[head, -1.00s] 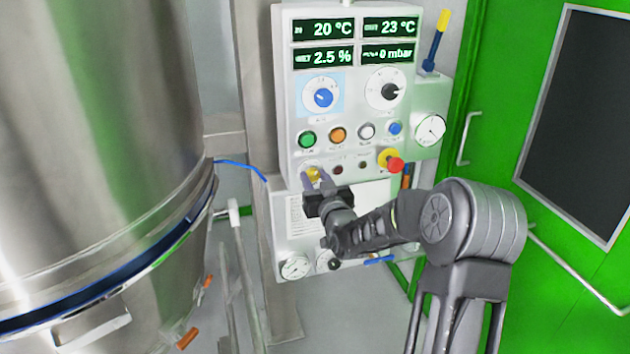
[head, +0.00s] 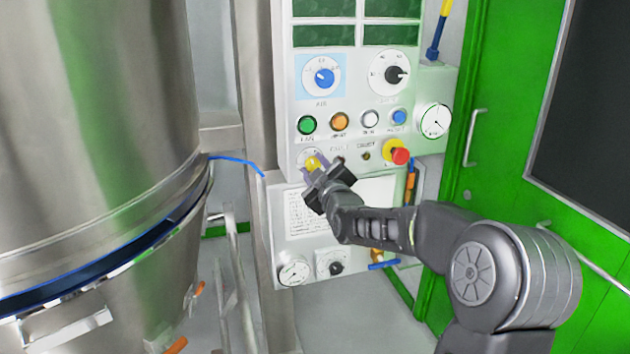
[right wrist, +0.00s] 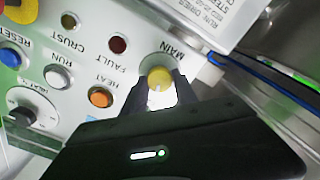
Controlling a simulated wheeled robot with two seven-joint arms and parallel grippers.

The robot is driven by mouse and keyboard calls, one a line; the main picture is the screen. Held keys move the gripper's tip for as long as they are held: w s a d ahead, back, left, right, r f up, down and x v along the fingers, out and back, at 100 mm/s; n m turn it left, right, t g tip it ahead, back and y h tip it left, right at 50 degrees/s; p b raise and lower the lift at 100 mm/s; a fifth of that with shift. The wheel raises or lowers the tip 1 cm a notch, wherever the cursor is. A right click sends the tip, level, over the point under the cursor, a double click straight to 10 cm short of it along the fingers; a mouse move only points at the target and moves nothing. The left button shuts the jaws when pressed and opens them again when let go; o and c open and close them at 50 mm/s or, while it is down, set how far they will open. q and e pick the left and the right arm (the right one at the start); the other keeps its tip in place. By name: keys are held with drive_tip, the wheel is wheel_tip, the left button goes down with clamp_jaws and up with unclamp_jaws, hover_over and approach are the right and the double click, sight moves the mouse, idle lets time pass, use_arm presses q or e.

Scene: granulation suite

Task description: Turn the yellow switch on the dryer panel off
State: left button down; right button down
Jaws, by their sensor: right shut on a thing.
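The yellow switch (head: 312,163) is a small round knob at the lower left of the white dryer panel (head: 350,106). My right gripper (head: 322,174) reaches up to it from below right, with its fingers on either side of the knob, shut on it. The right wrist view shows the yellow switch (right wrist: 160,78) between the two dark fingertips of my right gripper (right wrist: 158,90), next to the label MAIN. The gripper looks rolled relative to the panel. The four displays (head: 324,36) at the panel top are dark. My left gripper is not in view.
Green, orange, white and blue buttons (head: 339,121) sit above the switch. A red emergency knob (head: 400,155) on yellow sticks out to the right. A large steel vessel (head: 95,120) stands at left, and a green door (head: 500,130) at right.

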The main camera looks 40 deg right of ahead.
drive_tip(key=shift+n+b, duration=0.7)
drive_tip(key=shift+n, duration=0.7)
drive_tip(key=c, duration=1)
unclamp_jaws()
drive_tip(key=shift+o, duration=0.2)
drive_tip(key=b+v, duration=0.1)
drive_tip(key=v, duration=0.6)
drive_tip(key=shift+s+a, duration=0.15)
drive_tip(key=shift+s, duration=0.25)
